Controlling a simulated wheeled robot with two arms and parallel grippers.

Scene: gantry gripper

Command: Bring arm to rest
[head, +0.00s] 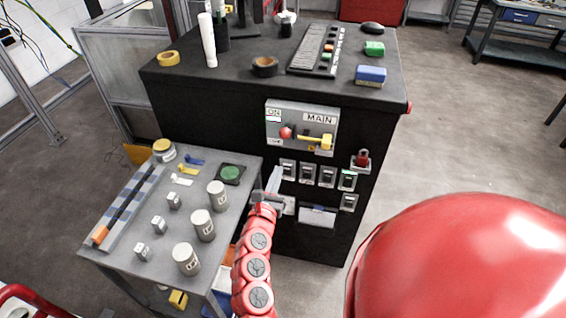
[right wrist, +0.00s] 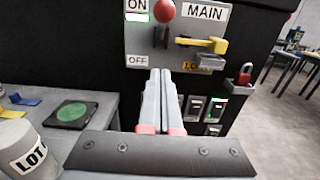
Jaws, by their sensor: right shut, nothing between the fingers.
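My red right arm reaches up from the bottom of the head view to my right gripper (head: 273,180), which is in front of the black cabinet (head: 210,108). In the right wrist view the two grey fingers (right wrist: 166,75) lie together with nothing between them. They point at the grey MAIN panel (right wrist: 140,42), overlapping its lower edge in the picture. I cannot tell whether they touch it. The panel carries a red knob (right wrist: 165,11) and a yellow handle (right wrist: 203,44), with ON and OFF labels. My left gripper is not in view.
A grey side table (head: 140,262) left of my arm holds several labelled cans (head: 203,225), small blocks and a green disc (head: 231,173). Small switches (head: 307,174) and a red padlock (head: 361,158) are on the cabinet front. Open floor (head: 440,130) lies to the right.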

